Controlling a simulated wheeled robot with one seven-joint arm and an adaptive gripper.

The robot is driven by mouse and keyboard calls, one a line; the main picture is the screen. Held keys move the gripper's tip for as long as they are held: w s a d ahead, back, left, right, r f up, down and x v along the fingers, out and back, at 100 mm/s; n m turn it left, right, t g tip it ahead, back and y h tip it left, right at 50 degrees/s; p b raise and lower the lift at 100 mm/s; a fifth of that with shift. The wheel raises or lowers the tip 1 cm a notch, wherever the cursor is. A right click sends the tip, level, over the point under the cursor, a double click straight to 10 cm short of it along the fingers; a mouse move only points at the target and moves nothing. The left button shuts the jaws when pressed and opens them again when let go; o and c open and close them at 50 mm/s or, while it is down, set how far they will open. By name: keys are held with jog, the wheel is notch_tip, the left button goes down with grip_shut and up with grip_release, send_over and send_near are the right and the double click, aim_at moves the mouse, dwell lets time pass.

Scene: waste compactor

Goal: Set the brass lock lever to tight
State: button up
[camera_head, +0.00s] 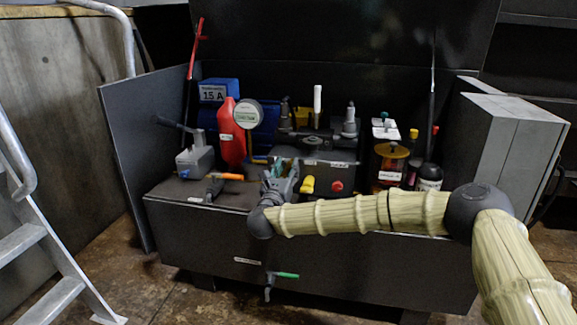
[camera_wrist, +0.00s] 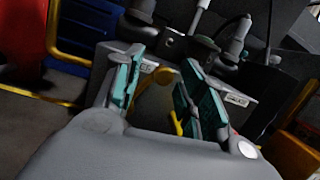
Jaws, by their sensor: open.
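A brass-yellow lever (camera_head: 308,184) shows on the front of the dark machine block (camera_head: 330,160), just right of my gripper. I take it for the lock lever; its label is too small to read, so its setting cannot be told. In the wrist view a curved yellow piece (camera_wrist: 154,88), likely the same lever, shows between the fingers. My gripper (camera_head: 281,172) is in front of the block's left part. In the wrist view its teal-padded fingers (camera_wrist: 162,72) are apart, with the yellow piece beyond and between them. Contact cannot be told.
A red knob (camera_head: 337,185) sits right of the lever. An orange-handled lever (camera_head: 226,176) and a grey device (camera_head: 195,158) stand left, near a red bottle (camera_head: 231,135). A green-handled lever (camera_head: 285,275) is on the lower front panel.

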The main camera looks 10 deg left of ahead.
jog(key=v, duration=0.9)
jog(key=shift+s, duration=0.3)
jog(key=shift+f, duration=0.1)
